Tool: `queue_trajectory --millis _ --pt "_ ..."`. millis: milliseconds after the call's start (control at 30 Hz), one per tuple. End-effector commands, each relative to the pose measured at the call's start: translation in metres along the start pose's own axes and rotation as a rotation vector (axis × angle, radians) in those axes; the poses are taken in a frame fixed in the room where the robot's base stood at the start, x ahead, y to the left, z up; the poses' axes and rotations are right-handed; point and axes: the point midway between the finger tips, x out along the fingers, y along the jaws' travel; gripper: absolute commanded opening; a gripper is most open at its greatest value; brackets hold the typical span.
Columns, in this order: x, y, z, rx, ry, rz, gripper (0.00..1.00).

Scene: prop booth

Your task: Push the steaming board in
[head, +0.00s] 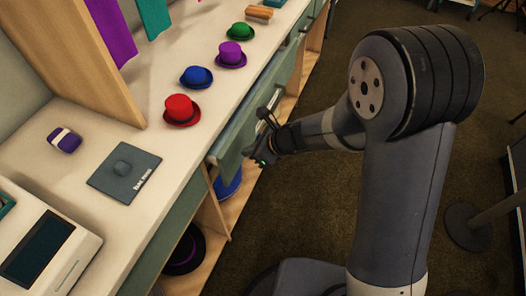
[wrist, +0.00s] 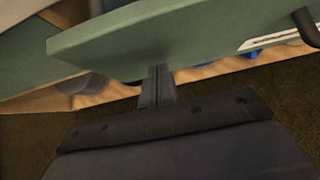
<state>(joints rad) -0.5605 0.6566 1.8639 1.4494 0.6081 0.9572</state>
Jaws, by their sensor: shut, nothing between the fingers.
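The steaming board (head: 228,150) is a green-grey front with a pale edge, standing out from the counter's front below the top. In the wrist view the green board (wrist: 170,35) spans the upper part, with a white label strip and a dark handle at right. My gripper (head: 252,154) is at the near end of this front, away from the handle. In the wrist view its shut, empty fingers (wrist: 158,72) reach the board's lower edge; I cannot tell whether they touch it. What lies behind the front is mostly hidden.
Red (head: 182,109), blue (head: 196,76), purple (head: 231,54) and green (head: 239,31) hats stand on the counter. A dark square pad (head: 124,171) and a till (head: 48,245) are nearer. Hats sit on shelves below. Brown floor is open at right, with a stand base (head: 470,225).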

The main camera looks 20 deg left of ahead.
Motion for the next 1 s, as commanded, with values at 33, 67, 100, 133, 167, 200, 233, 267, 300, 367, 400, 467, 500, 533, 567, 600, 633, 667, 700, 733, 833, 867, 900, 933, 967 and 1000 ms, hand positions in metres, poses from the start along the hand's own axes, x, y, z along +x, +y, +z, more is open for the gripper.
queue_trajectory --millis 33,67,100,133,167,200,233,267,300,367,400,467,500,533,567,600,633,667,700,733,833,867,900,933,967,1000 --pt "0.003 0.000 0.003 -0.001 0.000 0.000 0.00" --pt "0.004 0.000 0.004 -0.001 0.000 0.000 0.00" --pt "0.004 0.000 0.005 -0.001 0.000 0.000 0.00" --pt "0.005 0.000 0.005 0.000 0.000 0.000 0.00" --pt "0.005 0.000 0.005 0.000 0.000 -0.001 0.00" --pt "0.005 0.000 0.005 0.000 0.000 -0.001 0.00" --pt "0.005 0.000 0.005 0.000 0.000 -0.001 0.00" --pt "0.005 0.000 0.005 0.000 0.000 -0.001 0.00" --pt "0.005 0.000 0.005 0.000 0.000 -0.001 0.00" --pt "0.005 0.000 0.005 0.000 0.000 -0.001 0.00" --pt "0.005 0.000 0.005 0.000 0.000 -0.001 0.00" --pt "0.005 0.000 0.006 0.000 0.000 -0.001 0.00" --pt "0.006 0.000 0.007 0.000 0.000 0.000 0.00" --pt "0.008 0.000 0.009 -0.001 0.000 0.000 0.00" --pt "0.010 0.000 0.011 -0.001 0.000 0.000 0.00" --pt "0.013 -0.001 0.015 -0.003 0.000 0.000 0.00" --pt "0.017 0.000 0.019 -0.004 0.000 0.002 0.00" --pt "0.021 0.000 0.022 -0.003 0.000 0.003 0.00" --pt "0.026 0.000 0.028 -0.003 -0.001 0.002 0.00" --pt "0.029 0.000 0.032 -0.004 -0.001 0.002 0.00" --pt "0.037 0.000 0.038 -0.001 -0.001 0.001 0.00" --pt "0.037 0.000 0.038 0.000 -0.002 0.001 0.00" --pt "0.037 0.000 0.039 0.000 -0.003 0.001 0.00" --pt "0.037 0.000 0.039 0.000 -0.004 0.001 0.00" --pt "0.037 0.000 0.039 0.000 -0.004 0.001 0.00" --pt "0.037 0.000 0.039 0.000 -0.005 0.001 0.00"
